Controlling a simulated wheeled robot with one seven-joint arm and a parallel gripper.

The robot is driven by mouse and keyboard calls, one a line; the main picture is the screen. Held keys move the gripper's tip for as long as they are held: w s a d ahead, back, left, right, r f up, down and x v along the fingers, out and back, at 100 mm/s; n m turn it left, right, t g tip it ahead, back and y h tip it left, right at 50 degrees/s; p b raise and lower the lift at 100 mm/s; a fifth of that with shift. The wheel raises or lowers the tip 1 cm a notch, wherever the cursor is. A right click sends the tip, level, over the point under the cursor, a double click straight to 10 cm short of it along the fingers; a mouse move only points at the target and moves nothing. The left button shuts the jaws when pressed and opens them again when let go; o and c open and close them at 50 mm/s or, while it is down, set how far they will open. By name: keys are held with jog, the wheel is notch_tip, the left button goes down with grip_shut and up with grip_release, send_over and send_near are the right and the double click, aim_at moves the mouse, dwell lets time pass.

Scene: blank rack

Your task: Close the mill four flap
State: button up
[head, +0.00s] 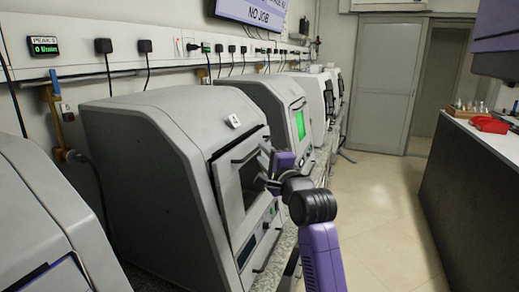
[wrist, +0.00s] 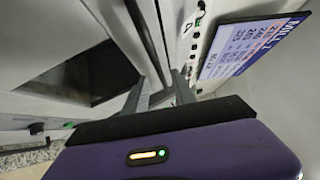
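Mill four (head: 165,165) is the large grey machine with a small "4" tag (head: 234,121) on its top. Its flap (head: 229,192) is the light panel with a dark window on the front. A dark gap shows along the flap's top and left edge, so it looks ajar. A dark handle bar crosses near its upper edge. My gripper (head: 266,160) is at the right side of the flap, close to the handle; contact cannot be told. In the wrist view my gripper's two grey fingers (wrist: 158,84) stand apart near a pale panel edge, with nothing clearly held.
Another grey machine (head: 268,105) with a green screen stands just behind mill four, and one more (head: 45,225) stands at the near left. A dark-sided counter (head: 470,190) lines the right. The aisle floor (head: 375,210) is clear.

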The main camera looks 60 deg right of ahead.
jog(key=x, duration=0.3)
grip_shut()
jog(key=shift+d, duration=0.1)
dwell(1.5)
